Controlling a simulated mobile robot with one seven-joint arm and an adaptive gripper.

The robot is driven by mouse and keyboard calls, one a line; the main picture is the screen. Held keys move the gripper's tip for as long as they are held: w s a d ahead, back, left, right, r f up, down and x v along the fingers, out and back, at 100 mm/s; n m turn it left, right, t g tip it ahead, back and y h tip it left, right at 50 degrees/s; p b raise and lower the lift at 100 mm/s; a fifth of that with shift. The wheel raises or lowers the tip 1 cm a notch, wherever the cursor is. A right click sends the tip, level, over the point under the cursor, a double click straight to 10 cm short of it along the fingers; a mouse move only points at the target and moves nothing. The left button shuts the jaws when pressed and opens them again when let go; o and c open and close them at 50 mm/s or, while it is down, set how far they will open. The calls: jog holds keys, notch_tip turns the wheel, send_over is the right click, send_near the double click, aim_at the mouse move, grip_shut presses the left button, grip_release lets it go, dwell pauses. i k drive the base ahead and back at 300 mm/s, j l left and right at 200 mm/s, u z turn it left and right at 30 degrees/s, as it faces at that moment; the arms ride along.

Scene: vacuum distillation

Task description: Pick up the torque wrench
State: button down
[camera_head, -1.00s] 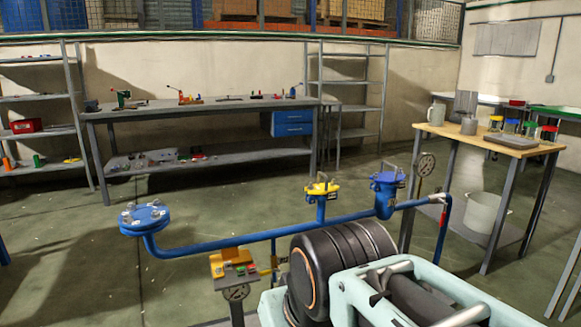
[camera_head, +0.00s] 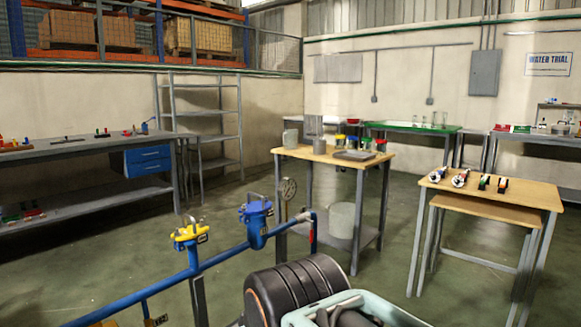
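I cannot identify the torque wrench for sure at this distance. Several small hand tools (camera_head: 461,178) lie in a row on a wooden table (camera_head: 532,196) at the right; two are red and white, the others darker with green and orange parts. A thin dark tool (camera_head: 67,140) lies on the grey workbench (camera_head: 80,152) at the left, too small to name. Part of my own arm fills the bottom middle. My gripper's fingers do not show.
A blue pipe (camera_head: 225,261) with yellow and blue valves crosses the near left. A smaller wooden table (camera_head: 291,152) with containers stands in the middle. Green floor (camera_head: 395,215) is open between the tables.

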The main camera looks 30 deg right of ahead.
aim_at(445, 167)
jog(key=z, duration=1.85)
